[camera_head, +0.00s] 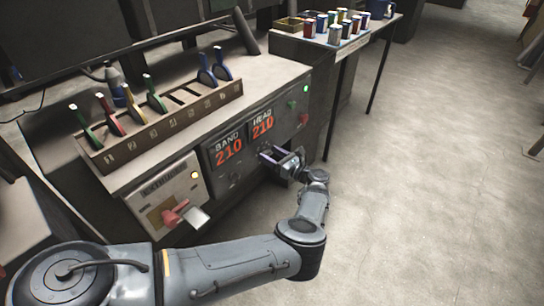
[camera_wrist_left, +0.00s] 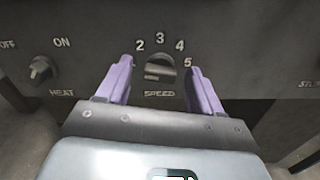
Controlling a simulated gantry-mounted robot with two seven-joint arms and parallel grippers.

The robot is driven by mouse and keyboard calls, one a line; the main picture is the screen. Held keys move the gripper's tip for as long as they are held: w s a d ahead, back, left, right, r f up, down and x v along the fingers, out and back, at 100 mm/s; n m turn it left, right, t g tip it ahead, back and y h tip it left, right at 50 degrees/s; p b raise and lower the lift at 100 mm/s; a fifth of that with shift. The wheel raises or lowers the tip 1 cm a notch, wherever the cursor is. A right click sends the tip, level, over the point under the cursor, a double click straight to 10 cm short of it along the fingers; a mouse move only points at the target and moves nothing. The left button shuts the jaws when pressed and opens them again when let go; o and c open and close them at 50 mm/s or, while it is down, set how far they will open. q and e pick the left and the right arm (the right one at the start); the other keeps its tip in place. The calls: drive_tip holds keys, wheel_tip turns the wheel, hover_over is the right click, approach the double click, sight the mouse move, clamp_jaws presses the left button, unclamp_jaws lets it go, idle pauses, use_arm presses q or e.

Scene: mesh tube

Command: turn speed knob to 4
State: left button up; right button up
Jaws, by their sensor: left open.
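The speed knob (camera_wrist_left: 160,70) is a dark round knob on the grey panel, with the label SPEED below it. The numbers 2, 3, 4 and 5 show around its upper side; any mark left of 2 is hidden by a finger. I cannot tell for sure which number it points to. My left gripper (camera_wrist_left: 161,82) is open, with one purple finger on each side of the knob, apart from it. In the head view the left gripper (camera_head: 274,155) is at the panel front, below the HEAD 210 display, and hides the knob. My right gripper is not in view.
A heat knob (camera_wrist_left: 41,70) with OFF and ON marks is left of the speed knob. The control panel (camera_head: 300,110) has red 210 displays. A box with a red switch (camera_head: 175,213) is at its left. A rack of colored tools (camera_head: 165,125) stands above. Open floor lies right.

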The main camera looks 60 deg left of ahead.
use_arm(q)
drive_tip(key=shift+a, duration=0.1)
drive_tip(key=shift+c, duration=0.5)
drive_tip(key=c, duration=1)
drive_tip(key=shift+o, duration=0.2)
